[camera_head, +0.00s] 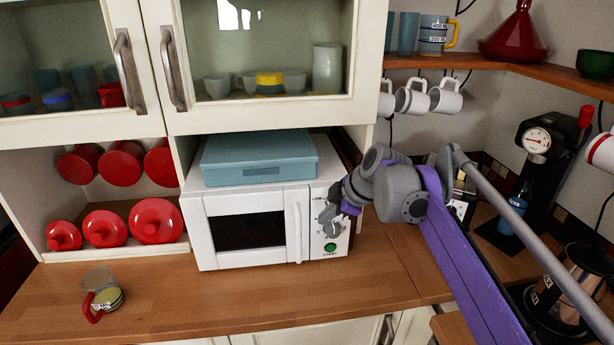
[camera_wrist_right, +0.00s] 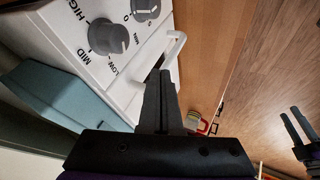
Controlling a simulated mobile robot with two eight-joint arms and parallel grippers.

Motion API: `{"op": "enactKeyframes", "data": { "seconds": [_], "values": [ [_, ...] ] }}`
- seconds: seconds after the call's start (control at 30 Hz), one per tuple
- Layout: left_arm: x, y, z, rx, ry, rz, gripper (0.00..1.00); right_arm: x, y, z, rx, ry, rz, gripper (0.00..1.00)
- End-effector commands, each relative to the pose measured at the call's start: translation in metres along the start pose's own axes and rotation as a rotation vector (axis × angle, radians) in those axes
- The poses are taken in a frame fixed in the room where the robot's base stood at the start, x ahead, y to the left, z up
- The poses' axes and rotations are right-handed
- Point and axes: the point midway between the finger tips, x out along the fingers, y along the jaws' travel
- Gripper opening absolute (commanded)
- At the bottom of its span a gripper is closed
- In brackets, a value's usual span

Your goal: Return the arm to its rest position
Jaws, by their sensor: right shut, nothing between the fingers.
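My right arm comes in from the lower right in the head view. Its gripper (camera_head: 332,215) is in front of the control panel of the white microwave (camera_head: 193,222). In the right wrist view the two dark fingers of this gripper (camera_wrist_right: 160,88) are together with nothing between them. They overlap the view of the microwave's door handle (camera_wrist_right: 176,48); I cannot tell whether they touch it. The microwave door is shut. My left gripper (camera_wrist_right: 296,125) shows only at the right edge of the right wrist view, its two fingers apart and empty.
A blue box (camera_head: 258,158) lies on the microwave. A mug with a red handle (camera_head: 103,293) stands on the wooden counter (camera_head: 240,300) at left. White mugs (camera_head: 413,98) hang under the shelf. A coffee machine (camera_head: 538,170) and moka pot (camera_head: 560,300) stand at right. The front counter is mostly clear.

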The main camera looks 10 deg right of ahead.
Motion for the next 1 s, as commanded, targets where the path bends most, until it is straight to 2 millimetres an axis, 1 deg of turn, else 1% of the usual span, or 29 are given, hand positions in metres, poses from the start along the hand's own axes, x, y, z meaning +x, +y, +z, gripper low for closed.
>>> {"op": "enactKeyframes", "data": {
  "seconds": [0.03,0.07,0.17,0.2,0.27,0.3,0.37,0.4,0.47,0.5,0.6,0.7,0.8,0.87,1.0],
  "values": [
    [0.000,0.000,0.000,0.000,0.000,0.000,0.50,-0.004,-0.015,0.004,0.051,-0.015,0.000,0.00],
    [0.000,0.000,0.000,0.000,0.000,0.000,0.50,-0.006,-0.025,0.007,0.093,-0.028,0.001,0.00],
    [0.000,0.000,0.000,0.000,0.000,0.000,0.50,-0.012,-0.069,0.022,0.274,-0.081,0.014,0.00],
    [0.000,0.000,0.000,0.000,0.000,0.000,0.50,-0.014,-0.090,0.030,0.355,-0.104,0.024,0.00],
    [0.000,0.000,0.000,0.000,0.000,0.000,0.50,-0.016,-0.122,0.043,0.479,-0.137,0.043,0.00],
    [0.000,0.000,0.000,0.000,0.000,0.000,0.50,-0.017,-0.144,0.053,0.561,-0.157,0.059,0.00],
    [0.000,0.000,0.000,0.000,0.000,0.000,0.50,-0.017,-0.178,0.067,0.682,-0.186,0.088,0.00],
    [0.000,0.000,0.000,0.000,0.000,0.000,0.50,-0.016,-0.201,0.078,0.762,-0.203,0.110,0.00],
    [0.000,0.000,0.000,0.000,0.000,0.000,0.50,-0.013,-0.234,0.093,0.880,-0.225,0.146,0.00],
    [0.000,0.000,0.000,0.000,0.000,0.000,0.50,-0.011,-0.254,0.104,0.952,-0.237,0.170,0.00],
    [0.000,0.000,0.000,0.000,0.000,0.000,0.50,-0.006,-0.299,0.127,1.107,-0.257,0.227,0.00],
    [0.000,0.000,0.000,0.000,0.000,0.000,0.50,0.000,-0.329,0.144,1.216,-0.266,0.272,0.00],
    [0.000,0.000,0.000,0.000,0.000,0.000,0.50,0.003,-0.346,0.153,1.280,-0.268,0.299,0.00],
    [0.000,0.000,0.000,0.000,0.000,0.000,0.50,0.004,-0.350,0.156,1.297,-0.269,0.308,0.00],
    [0.000,0.000,0.000,0.000,0.000,0.000,0.50,0.004,-0.350,0.156,1.297,-0.269,0.308,0.00]
  ]
}}
